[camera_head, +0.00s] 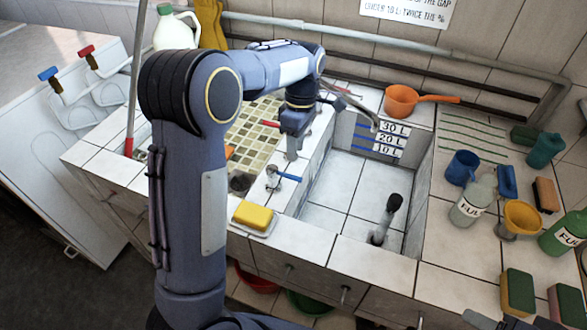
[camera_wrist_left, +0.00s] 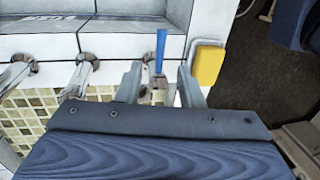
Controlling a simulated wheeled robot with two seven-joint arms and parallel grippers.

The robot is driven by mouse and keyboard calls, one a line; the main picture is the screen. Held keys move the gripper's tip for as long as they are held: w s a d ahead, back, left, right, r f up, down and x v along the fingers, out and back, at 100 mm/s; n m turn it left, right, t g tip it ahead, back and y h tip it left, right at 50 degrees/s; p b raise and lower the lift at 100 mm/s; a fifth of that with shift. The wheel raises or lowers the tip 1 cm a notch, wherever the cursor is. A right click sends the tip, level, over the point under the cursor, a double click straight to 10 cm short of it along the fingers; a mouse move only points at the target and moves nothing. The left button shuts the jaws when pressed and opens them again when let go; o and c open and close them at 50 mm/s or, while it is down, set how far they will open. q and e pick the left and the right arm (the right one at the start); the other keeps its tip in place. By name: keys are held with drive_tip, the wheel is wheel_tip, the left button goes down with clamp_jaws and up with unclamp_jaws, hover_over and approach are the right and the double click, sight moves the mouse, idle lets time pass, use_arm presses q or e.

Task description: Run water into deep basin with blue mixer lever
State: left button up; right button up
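The deep basin (camera_head: 345,190) is white tiled, with blue litre marks on its back wall and no visible water. The mixer with the blue lever (camera_head: 288,177) stands on the ledge left of it; the lever points right in the head view. In the left wrist view the blue lever (camera_wrist_left: 160,50) stands up between my finger tips. My left gripper (camera_head: 293,150) is above and behind this mixer, pointing down. In the wrist view its fingers (camera_wrist_left: 158,78) are apart, with nothing clamped. Two grey tips of my right gripper (camera_head: 514,320) show apart at the bottom edge.
A red lever (camera_head: 270,124) and a metal spout (camera_head: 350,103) are close behind my left gripper. A yellow sponge (camera_head: 254,215) lies in front of the mixer. A black-topped pipe (camera_head: 386,220) stands in the basin. Bottles, cups and sponges crowd the right counter.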

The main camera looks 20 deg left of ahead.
sight(285, 175)
use_arm(q)
drive_tip(key=f, duration=0.2)
drive_tip(key=s+f, duration=0.1)
drive_tip(key=f, duration=0.4)
drive_tip(key=shift+s+f, duration=0.1)
drive_tip(key=shift+s, duration=0.15)
clamp_jaws()
